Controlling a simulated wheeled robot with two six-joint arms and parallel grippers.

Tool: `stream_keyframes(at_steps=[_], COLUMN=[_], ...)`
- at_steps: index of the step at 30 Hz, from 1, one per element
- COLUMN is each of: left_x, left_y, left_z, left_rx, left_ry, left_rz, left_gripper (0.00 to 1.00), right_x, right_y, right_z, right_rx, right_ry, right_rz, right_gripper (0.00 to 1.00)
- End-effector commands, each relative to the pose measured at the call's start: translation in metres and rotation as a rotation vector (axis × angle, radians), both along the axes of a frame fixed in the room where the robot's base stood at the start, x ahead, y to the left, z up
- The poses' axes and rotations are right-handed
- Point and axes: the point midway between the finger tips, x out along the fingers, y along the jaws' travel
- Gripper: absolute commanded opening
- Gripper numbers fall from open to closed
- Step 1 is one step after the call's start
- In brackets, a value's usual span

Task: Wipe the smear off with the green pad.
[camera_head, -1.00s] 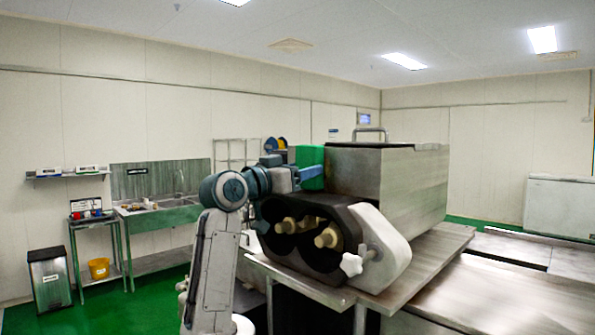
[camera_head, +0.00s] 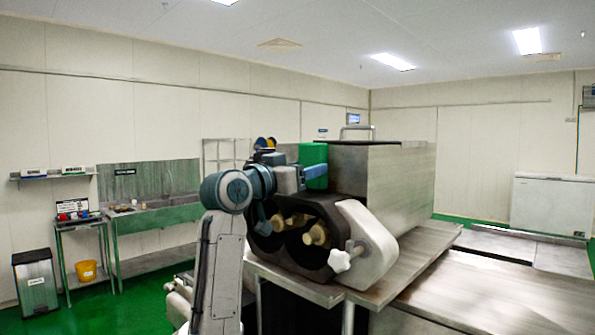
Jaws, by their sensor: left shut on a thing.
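The green pad (camera_head: 313,154) is at the left front edge of the steel machine hopper (camera_head: 395,185). My left gripper (camera_head: 301,174) is shut on the pad, and the pad stands upright at the hopper's side. I cannot tell whether the pad touches the metal. No smear can be made out; the face behind the pad and gripper is hidden. My right gripper is not in view.
Below the gripper is the machine's dark twin-roller head (camera_head: 290,255) with brass-coloured shafts and a white star knob (camera_head: 340,260). A steel table (camera_head: 400,272) bears the machine. A sink bench (camera_head: 155,215), bin (camera_head: 36,282) and yellow bucket (camera_head: 87,271) stand at left.

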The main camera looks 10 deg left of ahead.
Motion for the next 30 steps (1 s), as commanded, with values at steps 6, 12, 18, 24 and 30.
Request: stream_keyframes(at_steps=[6, 12, 18, 24, 30], left_x=[0.005, 0.016, 0.025, 0.026, 0.023], left_y=[0.004, 0.018, 0.031, 0.031, 0.034], left_z=[0.001, 0.001, 0.001, 0.0, -0.001], left_rx=[0.001, 0.001, 0.0, 0.0, 0.0], left_ry=[0.001, 0.0, 0.001, 0.0, 0.0], left_rz=[0.0, 0.002, 0.002, 0.0, 0.0], left_gripper=[0.4, 0.4, 0.4, 0.4, 0.4], right_x=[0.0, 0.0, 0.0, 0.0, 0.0], right_y=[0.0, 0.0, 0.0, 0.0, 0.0], right_z=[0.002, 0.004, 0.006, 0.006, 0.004], right_rx=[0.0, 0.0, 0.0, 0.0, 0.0], right_ry=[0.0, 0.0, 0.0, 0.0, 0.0], right_rz=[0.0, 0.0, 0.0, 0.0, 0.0], right_gripper=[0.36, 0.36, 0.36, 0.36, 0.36])
